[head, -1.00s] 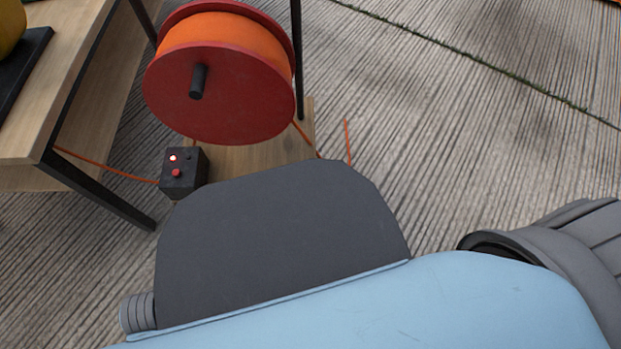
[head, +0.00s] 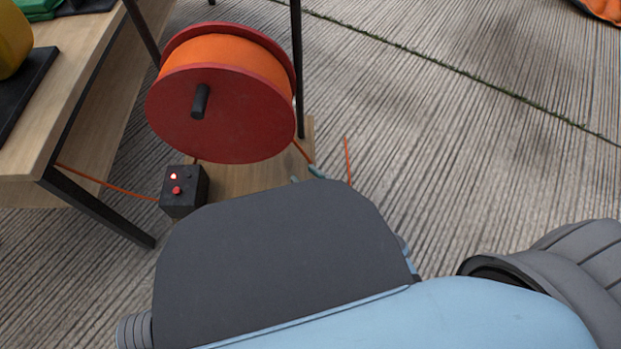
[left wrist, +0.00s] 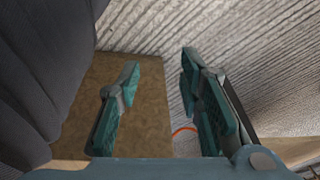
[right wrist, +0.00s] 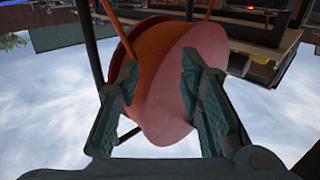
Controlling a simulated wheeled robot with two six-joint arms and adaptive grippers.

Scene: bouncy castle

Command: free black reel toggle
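A cable reel (head: 222,118) with red flanges and orange cable stands beside the table; a black peg sticks out of its near flange. A black box (head: 184,196) below it has a lit red lamp, a red button and a small dark knob or toggle (head: 189,174). A tip of my right gripper (head: 316,172) shows past my grey body, below right of the reel. In the right wrist view my right gripper (right wrist: 160,68) is open, with the reel (right wrist: 172,105) beyond its fingers. My left gripper (left wrist: 158,75) is open and empty, over a brown board.
The wooden table (head: 70,80) with black legs fills the left. A wooden base board (head: 250,178) lies under the reel. An orange cable (head: 105,183) runs from the table to the box. Ribbed ground (head: 450,150) at right is clear.

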